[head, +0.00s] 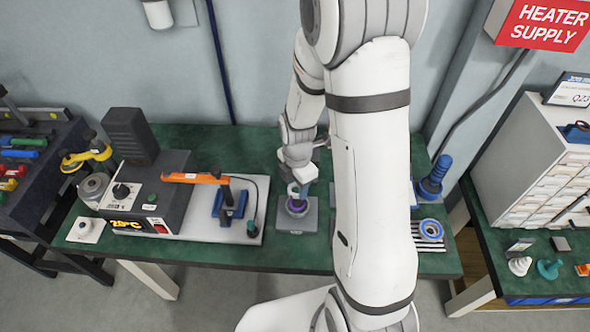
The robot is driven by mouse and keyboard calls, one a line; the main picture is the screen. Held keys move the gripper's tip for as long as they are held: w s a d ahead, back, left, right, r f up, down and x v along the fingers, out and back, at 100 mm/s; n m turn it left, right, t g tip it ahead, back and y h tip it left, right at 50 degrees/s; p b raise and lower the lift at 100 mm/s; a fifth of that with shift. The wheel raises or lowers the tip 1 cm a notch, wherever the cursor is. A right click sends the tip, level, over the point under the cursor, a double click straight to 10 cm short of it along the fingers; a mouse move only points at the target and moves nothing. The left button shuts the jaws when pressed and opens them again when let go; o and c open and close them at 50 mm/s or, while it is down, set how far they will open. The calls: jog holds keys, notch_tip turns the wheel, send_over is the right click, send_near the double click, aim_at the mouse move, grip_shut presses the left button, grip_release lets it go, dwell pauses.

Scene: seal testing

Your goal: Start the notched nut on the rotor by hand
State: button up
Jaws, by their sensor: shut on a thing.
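My gripper (297,178) points down above a small grey block (298,220) on the green bench. On the block stands a short upright assembly with a purple ring (297,206), which appears to be the rotor. A small greyish ring at the fingertips, just above the purple part, looks like the notched nut (293,188). My gripper is shut on it. The ring is too small and partly hidden to show its notches, or whether it touches the rotor.
Left on the bench (275,262) is a heater unit (160,195) with a lit display and an orange-handled tool (195,178). Right of my arm are a blue stand (434,180) and a blue-rimmed ring (431,228). A drawer cabinet (535,150) stands far right.

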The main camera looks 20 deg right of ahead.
aim_at(297, 200)
notch_tip(297, 200, down, 5)
jog(key=b, duration=0.3)
jog(key=shift+d+r, duration=0.1)
jog(key=shift+r, duration=0.1)
jog(key=shift+r+n+p, duration=0.35)
jog(key=shift+n+p, duration=0.2)
jog(key=shift+n, duration=0.05)
jog(key=n, duration=0.2)
jog(key=shift+s+n+p, duration=0.1)
jog(key=shift+n+p, duration=0.2)
jog(key=n, duration=0.2)
jog(key=shift+f+n+b, duration=0.1)
jog(key=shift+n+b, duration=0.2)
jog(key=shift+b, duration=0.1)
jog(key=n+b, duration=0.1)
jog(key=n, duration=0.4)
jog(key=shift+n, duration=0.3)
jog(key=shift+f+b, duration=0.35)
jog(key=shift+b, duration=0.15)
